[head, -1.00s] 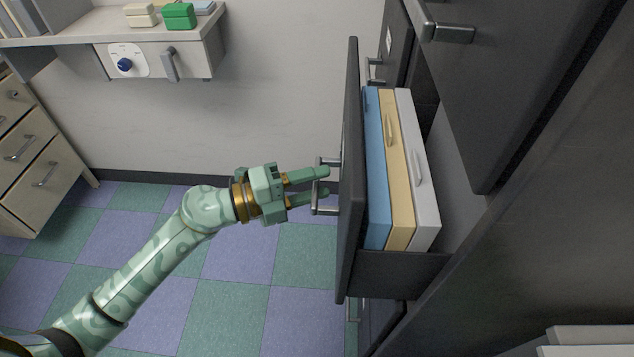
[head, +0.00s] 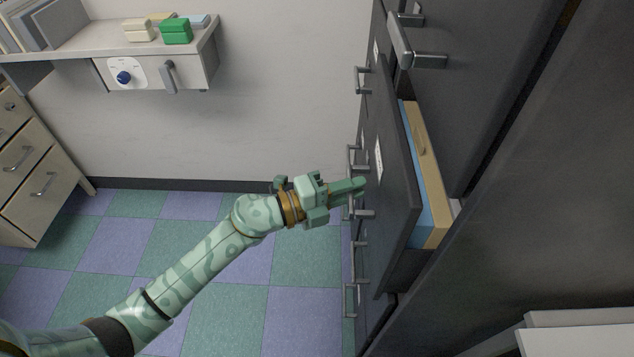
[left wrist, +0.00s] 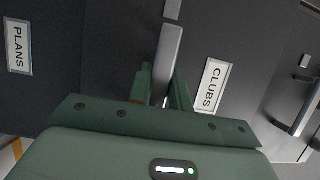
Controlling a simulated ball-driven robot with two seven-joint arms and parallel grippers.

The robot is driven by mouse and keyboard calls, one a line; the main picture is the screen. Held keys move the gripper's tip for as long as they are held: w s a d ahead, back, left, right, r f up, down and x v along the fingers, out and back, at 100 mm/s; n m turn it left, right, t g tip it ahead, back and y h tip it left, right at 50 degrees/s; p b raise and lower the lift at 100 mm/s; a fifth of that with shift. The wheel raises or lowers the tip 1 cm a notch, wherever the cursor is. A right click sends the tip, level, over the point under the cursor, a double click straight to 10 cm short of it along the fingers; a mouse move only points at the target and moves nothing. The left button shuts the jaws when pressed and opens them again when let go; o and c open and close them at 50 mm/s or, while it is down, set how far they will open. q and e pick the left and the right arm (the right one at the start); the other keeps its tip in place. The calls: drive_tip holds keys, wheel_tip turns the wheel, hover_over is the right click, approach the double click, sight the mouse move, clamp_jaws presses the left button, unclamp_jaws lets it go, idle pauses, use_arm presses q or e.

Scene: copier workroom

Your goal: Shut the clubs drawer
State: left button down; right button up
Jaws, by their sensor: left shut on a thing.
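The clubs drawer (head: 395,195) has a dark front and stands partly open from the dark cabinet at the right of the head view. A blue folder (head: 418,180) and a tan folder (head: 428,175) show inside it; the cabinet hides the rest. In the left wrist view the CLUBS label (left wrist: 211,86) is just right of the metal handle (left wrist: 167,60). My left gripper (head: 357,189) is shut on that handle, which lies between its fingers (left wrist: 164,92). My right gripper is in neither view.
Other handles (head: 402,45) stick out above and below the drawer. A PLANS label (left wrist: 18,46) shows at the left of the wrist view. A wall shelf (head: 95,45) and a beige drawer unit (head: 40,180) stand at left. The tiled floor (head: 230,290) is clear.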

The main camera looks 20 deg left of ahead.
sight(372, 188)
use_arm(q)
drive_tip(key=d, duration=0.1)
drive_tip(key=w+d, duration=0.1)
drive_tip(key=d, duration=0.1)
drive_tip(key=shift+d+r+p, duration=0.1)
drive_tip(key=shift+r+p, duration=0.05)
drive_tip(key=shift+p, duration=0.15)
drive_tip(key=shift+f, duration=0.2)
drive_tip(key=c, duration=1.3)
unclamp_jaws()
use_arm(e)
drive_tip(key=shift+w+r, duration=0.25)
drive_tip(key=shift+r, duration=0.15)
use_arm(q)
drive_tip(key=p+v, duration=0.1)
drive_tip(key=v, duration=1.5)
drive_tip(key=shift+s+a+p, duration=0.1)
drive_tip(key=shift+a+p, duration=0.2)
drive_tip(key=shift+p, duration=0.1)
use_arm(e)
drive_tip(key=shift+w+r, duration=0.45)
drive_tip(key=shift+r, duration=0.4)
